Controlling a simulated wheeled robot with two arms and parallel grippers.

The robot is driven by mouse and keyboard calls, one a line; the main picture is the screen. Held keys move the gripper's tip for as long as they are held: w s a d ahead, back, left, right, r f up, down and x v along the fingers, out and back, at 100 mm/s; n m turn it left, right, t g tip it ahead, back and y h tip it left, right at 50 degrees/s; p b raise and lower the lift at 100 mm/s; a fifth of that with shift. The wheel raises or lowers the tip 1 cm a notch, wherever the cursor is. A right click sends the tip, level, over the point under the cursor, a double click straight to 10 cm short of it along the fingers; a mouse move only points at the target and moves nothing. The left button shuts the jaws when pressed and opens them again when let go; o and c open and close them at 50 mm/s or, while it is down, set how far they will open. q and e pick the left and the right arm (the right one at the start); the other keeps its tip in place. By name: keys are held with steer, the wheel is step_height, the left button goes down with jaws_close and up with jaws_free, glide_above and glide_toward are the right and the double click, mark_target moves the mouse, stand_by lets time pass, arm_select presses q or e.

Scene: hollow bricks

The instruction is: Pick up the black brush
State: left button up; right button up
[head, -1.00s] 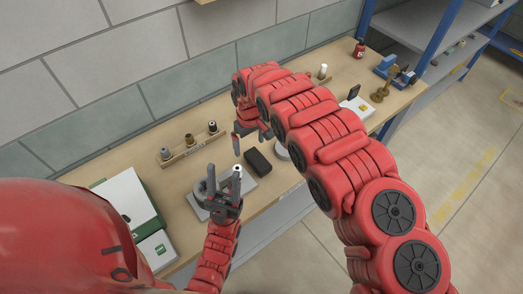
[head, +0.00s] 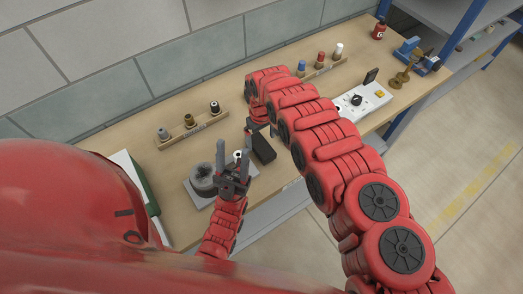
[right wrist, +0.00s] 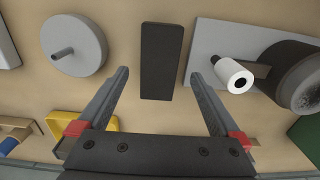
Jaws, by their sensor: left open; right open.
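The black brush, seen as a dark rectangular block (head: 263,149), lies on the wooden table (head: 170,180) near its front edge. In the right wrist view the block (right wrist: 161,60) is at the centre. My right gripper (head: 262,128) is open at the block's far end. In its wrist view the fingers (right wrist: 158,74) stand on either side of the block with gaps; whether they are down at its height is unclear. My left gripper (head: 234,158) is open, left of the block, in front of a grey plate. My right arm hides part of the table.
A grey plate (right wrist: 205,35) with a white roller (right wrist: 233,76) and a dark cylinder (head: 203,178) lies left of the block. A grey disc (right wrist: 75,45) lies on the other side. A peg rack (head: 190,132) is behind; a white panel (head: 362,102) is right.

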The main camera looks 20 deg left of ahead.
mark_target(261, 145)
steer(key=shift+s+f, duration=0.1)
steer(key=shift+f, duration=0.25)
step_height(261, 145, down, 4)
steer(key=b, duration=0.3)
steer(key=shift+f, duration=0.1)
steer(key=shift+w+f+b, duration=0.2)
steer(key=shift+f+b, duration=0.05)
steer(key=shift+b, duration=0.05)
steer(key=shift+r, duration=0.2)
steer(key=shift+c, duration=0.9)
steer(key=c, duration=1.3)
steer(key=shift+c, duration=0.2)
